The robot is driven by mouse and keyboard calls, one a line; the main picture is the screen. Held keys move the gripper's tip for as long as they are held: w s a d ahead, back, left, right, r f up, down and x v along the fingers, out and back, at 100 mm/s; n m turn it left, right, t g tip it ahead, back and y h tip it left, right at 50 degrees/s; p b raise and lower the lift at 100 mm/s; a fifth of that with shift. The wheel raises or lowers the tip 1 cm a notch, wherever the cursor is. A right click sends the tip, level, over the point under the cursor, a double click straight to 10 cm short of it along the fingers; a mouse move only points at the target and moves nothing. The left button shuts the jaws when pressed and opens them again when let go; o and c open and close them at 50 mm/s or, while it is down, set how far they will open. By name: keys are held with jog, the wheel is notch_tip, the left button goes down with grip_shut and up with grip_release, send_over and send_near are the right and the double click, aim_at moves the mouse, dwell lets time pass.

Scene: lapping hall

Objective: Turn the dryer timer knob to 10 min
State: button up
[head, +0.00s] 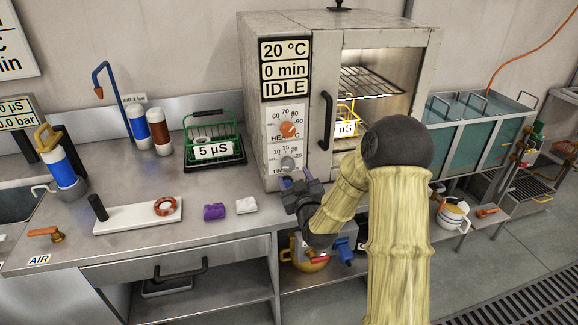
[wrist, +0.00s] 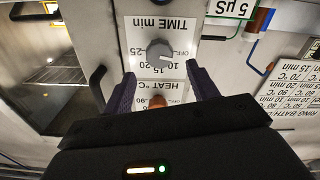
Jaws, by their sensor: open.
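The dryer (head: 388,36) stands at the back of the bench. Its display (head: 286,70) reads 20 °C, 0 min, IDLE. The grey timer knob (head: 288,164) sits low on the front panel, below the orange heat knob (head: 289,130). In the wrist view the panel is upside down; the timer knob (wrist: 158,50) shows between and beyond the fingertips, with its pointer seemingly toward OFF. My gripper (head: 296,181) is open in front of the panel, just below the timer knob in the head view. Its purple fingers (wrist: 162,74) straddle the dial and appear apart from the knob.
The dryer door handle (head: 326,120) sticks out right of the panel. A green basket (head: 214,150) marked 5 µS stands to the left. A purple block (head: 214,211) and white block (head: 246,204) lie on the bench in front. Clear bench lies between basket and dryer.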

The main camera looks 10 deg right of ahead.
aim_at(289, 166)
jog(key=w, duration=0.6)
jog(key=shift+w+a, duration=0.1)
jog(key=shift+a, duration=0.15)
jog(key=c, duration=1)
